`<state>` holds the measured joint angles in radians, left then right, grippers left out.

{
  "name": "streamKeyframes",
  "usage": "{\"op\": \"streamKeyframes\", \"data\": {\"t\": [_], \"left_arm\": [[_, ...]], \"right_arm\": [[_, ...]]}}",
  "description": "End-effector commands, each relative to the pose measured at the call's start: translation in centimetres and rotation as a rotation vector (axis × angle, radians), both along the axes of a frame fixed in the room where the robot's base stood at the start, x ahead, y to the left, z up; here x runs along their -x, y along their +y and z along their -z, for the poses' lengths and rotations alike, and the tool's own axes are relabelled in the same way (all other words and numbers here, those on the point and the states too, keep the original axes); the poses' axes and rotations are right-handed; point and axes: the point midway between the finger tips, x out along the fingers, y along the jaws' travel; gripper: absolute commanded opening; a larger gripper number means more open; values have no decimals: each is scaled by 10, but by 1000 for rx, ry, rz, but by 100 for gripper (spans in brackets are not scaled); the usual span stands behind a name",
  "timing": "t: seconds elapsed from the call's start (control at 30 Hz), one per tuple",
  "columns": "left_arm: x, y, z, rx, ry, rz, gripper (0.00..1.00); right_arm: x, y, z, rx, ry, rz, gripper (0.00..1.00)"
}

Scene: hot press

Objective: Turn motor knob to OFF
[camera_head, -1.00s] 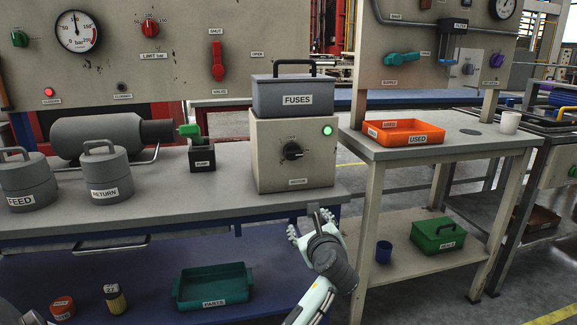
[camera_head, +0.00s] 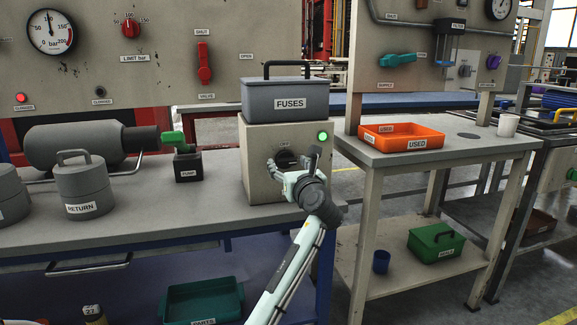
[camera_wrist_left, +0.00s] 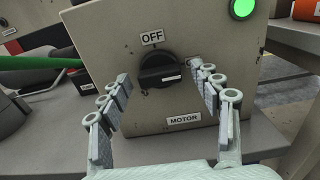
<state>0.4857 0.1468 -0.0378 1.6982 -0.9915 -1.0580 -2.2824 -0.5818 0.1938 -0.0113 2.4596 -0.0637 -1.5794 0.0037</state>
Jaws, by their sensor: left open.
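The black motor knob (camera_wrist_left: 160,72) is on the front of the beige motor box (camera_head: 258,190). In the left wrist view it sits below a label reading OFF and above a label reading MOTOR; its grip bar lies roughly level. In the head view the knob (camera_head: 287,158) is partly hidden by my left gripper (camera_head: 292,165). My left gripper is open; in the left wrist view its fingertips (camera_wrist_left: 167,80) are spread to the left and right of the knob. I cannot tell whether they touch it. My right gripper is not in view.
A green lamp (camera_head: 322,137) glows on the box. A grey FUSES case (camera_head: 290,104) stands on top. A small black PUMP box with a green lever (camera_head: 174,138) is to the left. An orange USED tray (camera_head: 375,141) lies on the table to the right.

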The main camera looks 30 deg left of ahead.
Motion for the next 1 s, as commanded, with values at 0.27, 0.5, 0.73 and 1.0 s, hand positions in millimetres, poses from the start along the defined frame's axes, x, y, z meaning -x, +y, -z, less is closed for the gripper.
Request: {"op": "streamKeyframes", "data": {"t": [0.27,0.5,0.73,1.0], "left_arm": [[-2,3,0,1,-1,0,64],[-2,3,0,0,0,0,39],[-2,3,0,0,0,0,14],[-2,3,-1,23,-26,0,14]], "right_arm": [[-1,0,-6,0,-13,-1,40],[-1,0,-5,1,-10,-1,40],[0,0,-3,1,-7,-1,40],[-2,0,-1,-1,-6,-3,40]]}}
